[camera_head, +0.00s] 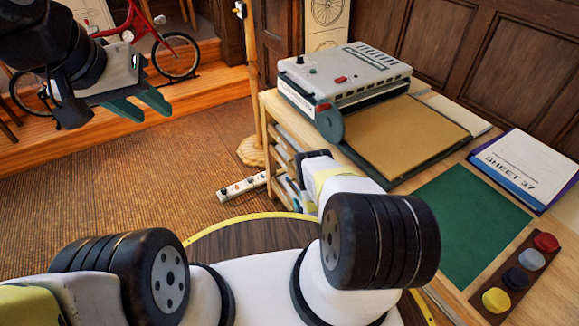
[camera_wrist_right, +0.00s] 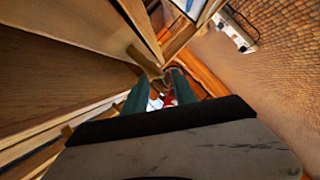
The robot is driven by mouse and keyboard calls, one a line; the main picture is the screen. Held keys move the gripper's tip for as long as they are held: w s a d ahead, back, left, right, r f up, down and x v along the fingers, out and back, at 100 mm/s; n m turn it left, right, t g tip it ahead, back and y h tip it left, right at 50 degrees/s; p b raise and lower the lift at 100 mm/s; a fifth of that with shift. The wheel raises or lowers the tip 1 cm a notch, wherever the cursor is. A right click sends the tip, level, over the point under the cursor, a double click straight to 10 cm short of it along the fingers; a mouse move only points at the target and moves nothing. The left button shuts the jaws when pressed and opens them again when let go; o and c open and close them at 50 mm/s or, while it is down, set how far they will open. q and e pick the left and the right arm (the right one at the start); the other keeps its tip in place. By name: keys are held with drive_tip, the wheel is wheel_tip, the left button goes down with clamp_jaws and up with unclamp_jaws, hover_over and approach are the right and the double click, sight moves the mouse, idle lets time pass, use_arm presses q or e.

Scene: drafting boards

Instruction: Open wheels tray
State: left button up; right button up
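The desk's side holds a stack of open wooden shelves or trays (camera_head: 283,143), partly hidden behind my right arm in the head view. No wheels label is readable, so I cannot tell which is the wheels tray. My right gripper's green fingers (camera_wrist_right: 160,92) show in the right wrist view, apart, beside the wooden fronts (camera_wrist_right: 60,75). A small curved, handle-like shape shows just beyond the fingertips; I cannot tell whether they touch it. In the head view my right gripper is hidden behind its arm. My left gripper (camera_head: 140,104) is open and empty, above the floor at upper left.
The desk top carries a grey machine (camera_head: 345,72), a brown board (camera_head: 400,135), a green mat (camera_head: 462,222), a sheet folder (camera_head: 525,168) and a button strip (camera_head: 517,275). A power strip (camera_head: 243,187) lies on the floor. A red bicycle (camera_head: 175,55) stands behind.

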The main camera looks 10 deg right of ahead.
drive_tip(key=x, duration=0.5)
drive_tip(key=shift+c, duration=0.2)
drive_tip(key=shift+s, duration=0.1)
clamp_jaws()
idle(1.1)
